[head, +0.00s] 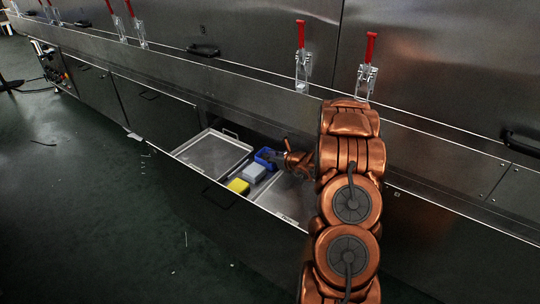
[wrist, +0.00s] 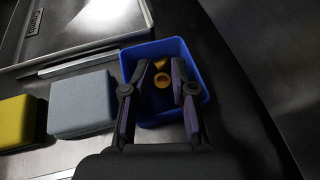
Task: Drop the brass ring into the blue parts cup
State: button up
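The blue parts cup (wrist: 197,57) stands in the drawer beside a grey block; it also shows in the head view (head: 262,162). My gripper (wrist: 160,68) is over the cup, its two dark fingers spread apart with nothing pinched between them. The brass ring (wrist: 162,81) shows between and beyond the fingertips, apparently down inside the cup. A second brass-coloured piece (wrist: 160,64) lies close to it; its shape is partly hidden by a finger. In the head view my gripper (head: 274,156) covers part of the cup, and the ring cannot be made out.
A grey block (wrist: 82,103) and a yellow block (wrist: 17,122) sit left of the cup. A metal tray (head: 212,158) lies at the drawer's left end. The dryer's steel front (head: 260,90) rises behind the drawer. The dark floor (head: 90,220) is largely clear.

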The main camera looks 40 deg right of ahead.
jog(key=v, duration=0.4)
jog(key=p+v, duration=0.1)
jog(key=v, duration=0.7)
jog(key=shift+d+r+p, duration=0.15)
jog(key=shift+r+p, duration=0.15)
jog(key=shift+p, duration=0.05)
